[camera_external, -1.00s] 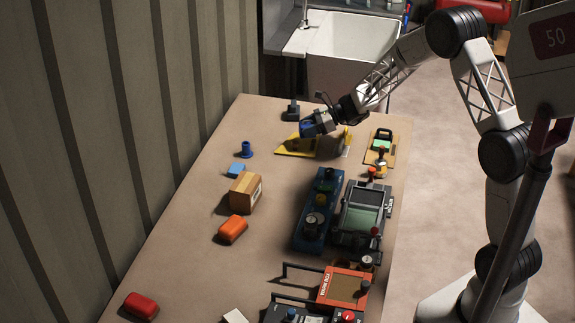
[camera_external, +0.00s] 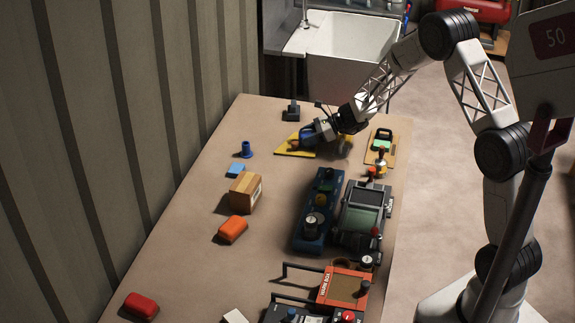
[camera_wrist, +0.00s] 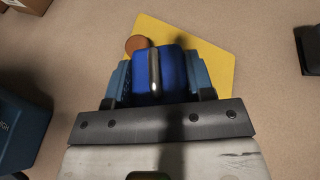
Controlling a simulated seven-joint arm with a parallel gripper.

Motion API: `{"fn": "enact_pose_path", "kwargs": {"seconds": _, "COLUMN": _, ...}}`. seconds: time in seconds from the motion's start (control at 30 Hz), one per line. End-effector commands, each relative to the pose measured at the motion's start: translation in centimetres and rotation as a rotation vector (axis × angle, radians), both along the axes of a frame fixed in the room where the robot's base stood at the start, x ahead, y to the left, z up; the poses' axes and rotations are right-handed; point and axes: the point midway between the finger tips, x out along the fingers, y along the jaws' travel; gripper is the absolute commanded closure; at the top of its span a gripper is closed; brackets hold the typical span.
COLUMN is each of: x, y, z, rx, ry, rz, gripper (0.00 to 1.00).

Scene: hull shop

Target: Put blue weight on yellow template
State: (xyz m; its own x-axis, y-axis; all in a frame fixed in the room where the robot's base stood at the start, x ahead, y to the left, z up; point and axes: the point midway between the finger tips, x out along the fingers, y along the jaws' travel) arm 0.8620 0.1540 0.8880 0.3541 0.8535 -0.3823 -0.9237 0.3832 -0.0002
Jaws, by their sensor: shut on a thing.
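The blue weight (camera_wrist: 168,70), with a metal handle bar across its top, is held between the fingers of my gripper (camera_wrist: 160,82). In the wrist view it is over the yellow template (camera_wrist: 215,65), a flat, angular plate. In the external view my gripper (camera_external: 309,137) is low over the yellow template (camera_external: 288,149) at the far end of the table, and the blue weight is mostly hidden there. I cannot tell if the weight touches the template. A brown round thing (camera_wrist: 137,44) shows beside the weight, at the template's edge.
A dark stand (camera_external: 291,112) is behind the template. A blue spool (camera_external: 246,150), a light blue block (camera_external: 236,170) and a cardboard box (camera_external: 245,190) are to the left. A blue case (camera_external: 312,232) and a grey device (camera_external: 362,222) stand nearer. A tan board (camera_external: 378,155) is to the right.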

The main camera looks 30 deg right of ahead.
Motion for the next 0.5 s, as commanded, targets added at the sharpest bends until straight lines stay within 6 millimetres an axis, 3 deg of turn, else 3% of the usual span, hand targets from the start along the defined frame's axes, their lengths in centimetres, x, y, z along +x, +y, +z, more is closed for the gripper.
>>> {"fn": "enact_pose_path", "kwargs": {"seconds": 0.27, "x": 0.03, "y": 0.00, "z": -0.17, "rx": 0.001, "ry": 0.000, "rz": 0.000, "gripper": 0.94}}
{"fn": "enact_pose_path", "kwargs": {"seconds": 0.3, "x": 0.00, "y": 0.01, "z": -0.30, "rx": 0.000, "ry": 0.000, "rz": 0.000, "gripper": 0.50}}
{"fn": "enact_pose_path", "kwargs": {"seconds": 0.47, "x": 0.00, "y": 0.00, "z": -0.26, "rx": 0.000, "ry": 0.000, "rz": 0.000, "gripper": 0.26}}
{"fn": "enact_pose_path", "kwargs": {"seconds": 0.5, "x": 0.00, "y": 0.00, "z": -0.26, "rx": 0.000, "ry": 0.000, "rz": 0.000, "gripper": 0.26}}
